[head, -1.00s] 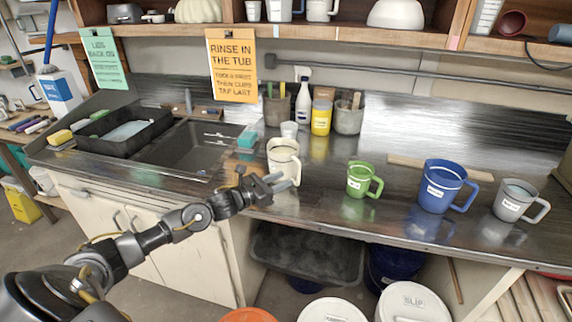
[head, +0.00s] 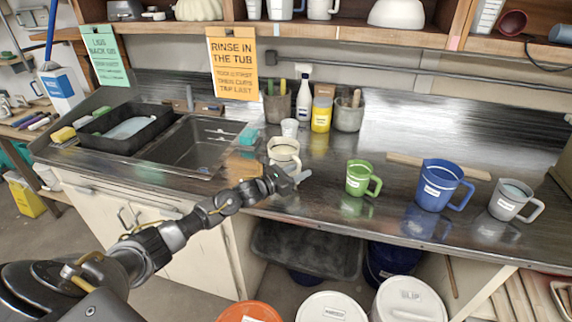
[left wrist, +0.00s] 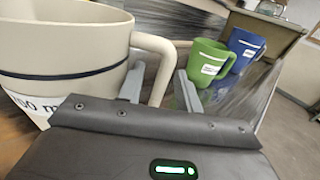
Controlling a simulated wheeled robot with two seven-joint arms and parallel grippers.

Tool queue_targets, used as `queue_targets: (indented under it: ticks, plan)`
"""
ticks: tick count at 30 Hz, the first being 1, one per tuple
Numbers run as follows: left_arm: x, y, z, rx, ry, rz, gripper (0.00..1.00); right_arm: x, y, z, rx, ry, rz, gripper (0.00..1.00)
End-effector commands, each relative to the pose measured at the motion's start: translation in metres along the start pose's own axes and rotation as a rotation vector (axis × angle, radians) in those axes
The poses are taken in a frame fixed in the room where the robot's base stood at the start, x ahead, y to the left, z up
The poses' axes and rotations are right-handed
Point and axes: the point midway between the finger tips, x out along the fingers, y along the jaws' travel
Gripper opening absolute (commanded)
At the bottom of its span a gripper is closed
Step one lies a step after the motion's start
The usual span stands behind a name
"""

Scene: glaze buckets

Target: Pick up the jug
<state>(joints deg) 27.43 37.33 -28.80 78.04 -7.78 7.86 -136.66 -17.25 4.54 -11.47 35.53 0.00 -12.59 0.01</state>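A cream jug (head: 284,148) with a dark band and a white label stands on the dark counter; its lower part is partly hidden behind my left gripper (head: 294,180). In the left wrist view the jug (left wrist: 62,50) fills the left side, with its handle (left wrist: 155,62) towards the right. My left gripper (left wrist: 160,92) is open, one finger between the jug's body and its handle, the other outside the handle. The handle stands between the fingers, with a gap at the outer finger. My right gripper is not in view.
A green jug (head: 358,178), a blue jug (head: 438,186) and a grey jug (head: 508,200) stand to the right on the counter. A sink (head: 190,142) lies left.

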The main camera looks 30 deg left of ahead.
Motion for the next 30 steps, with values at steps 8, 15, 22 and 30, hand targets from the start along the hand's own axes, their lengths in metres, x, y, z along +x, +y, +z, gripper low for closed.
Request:
queue_targets:
  ticks: [8,15,22,30]
  plan:
    - [-0.0004,0.0001,-0.0002,0.000,0.000,0.000,0.04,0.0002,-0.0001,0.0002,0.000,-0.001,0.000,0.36]
    - [-0.0005,0.0001,-0.0002,-0.001,0.001,0.000,0.00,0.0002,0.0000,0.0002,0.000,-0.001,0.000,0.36]
    - [-0.0005,-0.0001,-0.0003,-0.001,0.001,0.000,0.00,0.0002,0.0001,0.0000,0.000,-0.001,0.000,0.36]
    - [-0.0005,-0.0004,-0.0008,-0.003,0.002,-0.001,0.00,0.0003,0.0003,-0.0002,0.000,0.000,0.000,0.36]
